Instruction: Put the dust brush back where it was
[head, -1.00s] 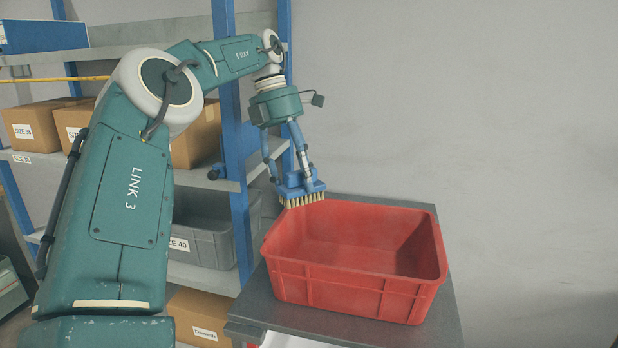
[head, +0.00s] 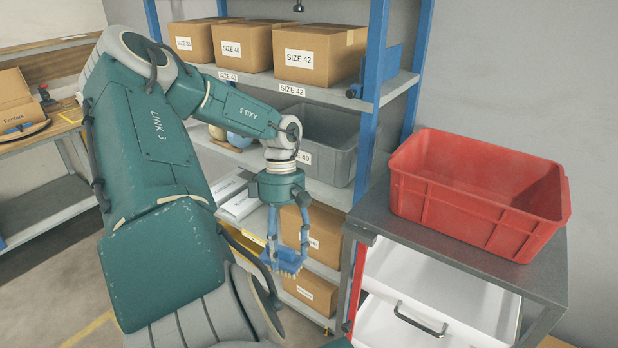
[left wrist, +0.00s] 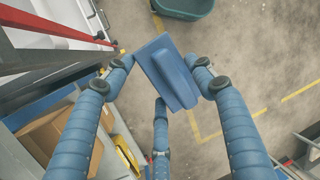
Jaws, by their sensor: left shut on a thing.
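The dust brush (head: 284,262) is blue with pale bristles. My left gripper (head: 287,246) is shut on it and holds it bristles down in front of the shelf rack, left of the cart. In the left wrist view the brush's blue back and grip (left wrist: 168,70) sit between the gripper's fingers (left wrist: 163,78), with the floor far below. The red bin (head: 480,195) stands on top of the cart, and its inside bottom is mostly hidden. My right gripper is not in view.
The grey cart (head: 440,252) has white drawers (head: 425,320), the lower one pulled out. The shelf rack (head: 372,50) behind holds cardboard boxes (head: 315,52) and a grey bin (head: 325,140). A workbench (head: 45,135) stands at the left. Floor between is open.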

